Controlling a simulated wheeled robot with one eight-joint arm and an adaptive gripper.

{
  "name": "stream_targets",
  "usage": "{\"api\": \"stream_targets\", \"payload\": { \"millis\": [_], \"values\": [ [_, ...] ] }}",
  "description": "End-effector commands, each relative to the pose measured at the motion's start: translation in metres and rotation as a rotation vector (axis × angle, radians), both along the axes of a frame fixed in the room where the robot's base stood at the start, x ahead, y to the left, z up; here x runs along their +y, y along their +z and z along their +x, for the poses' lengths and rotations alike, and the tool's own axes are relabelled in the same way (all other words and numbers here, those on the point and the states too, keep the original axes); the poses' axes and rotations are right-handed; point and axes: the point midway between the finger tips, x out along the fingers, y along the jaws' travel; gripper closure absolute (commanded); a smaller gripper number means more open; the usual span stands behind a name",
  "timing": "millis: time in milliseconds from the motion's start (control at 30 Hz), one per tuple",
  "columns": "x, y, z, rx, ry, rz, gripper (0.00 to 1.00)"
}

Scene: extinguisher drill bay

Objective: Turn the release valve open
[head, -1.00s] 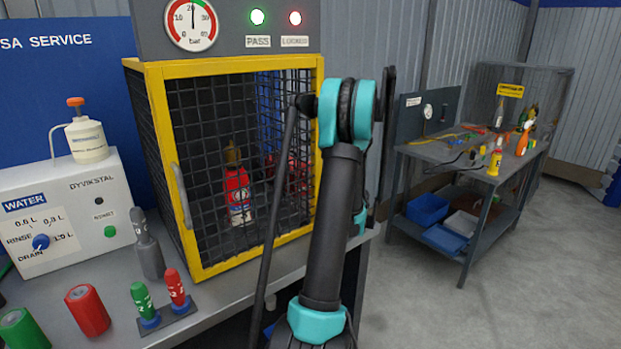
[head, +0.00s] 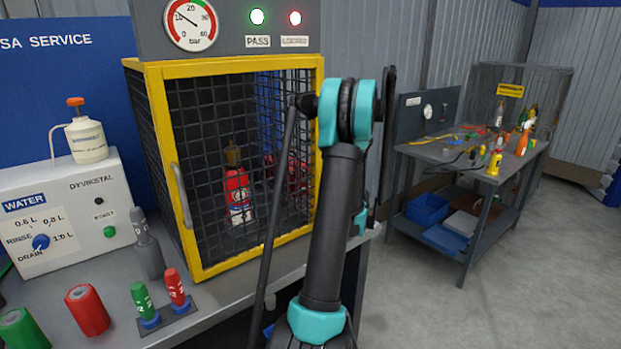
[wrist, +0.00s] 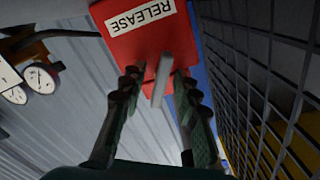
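The release valve shows in the wrist view as a red plate (wrist: 150,40) with a white RELEASE label and a pale grey lever (wrist: 161,80). My gripper (wrist: 158,78) has one finger on each side of the lever, with visible gaps, so it looks open around the lever rather than clamped. In the head view my arm stands in front of the cage's right edge; the gripper and the valve are hidden there. The pressure gauge (head: 191,24) above the cage has its needle pointing upper left, near 10 bar.
The yellow-framed mesh cage (head: 152,150) holds a red extinguisher (head: 238,195). Its mesh is close on the right in the wrist view (wrist: 262,70).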

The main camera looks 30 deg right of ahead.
Motion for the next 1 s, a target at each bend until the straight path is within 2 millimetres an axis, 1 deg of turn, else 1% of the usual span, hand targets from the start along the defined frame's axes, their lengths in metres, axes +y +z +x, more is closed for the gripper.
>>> {"api": "stream_targets", "payload": {
  "millis": [167, 400, 600, 700, 800, 1000],
  "values": [
    [-0.003, 0.000, -0.018, 0.000, -0.002, 0.000, 0.69],
    [-0.011, 0.000, -0.066, 0.000, -0.005, 0.000, 0.69],
    [-0.015, 0.000, -0.100, 0.000, -0.004, 0.000, 0.69],
    [-0.016, 0.000, -0.111, 0.001, -0.003, 0.000, 0.69],
    [-0.016, 0.000, -0.116, 0.001, -0.001, 0.000, 0.69],
    [-0.017, 0.000, -0.119, 0.000, 0.000, 0.000, 0.69]
  ]
}}
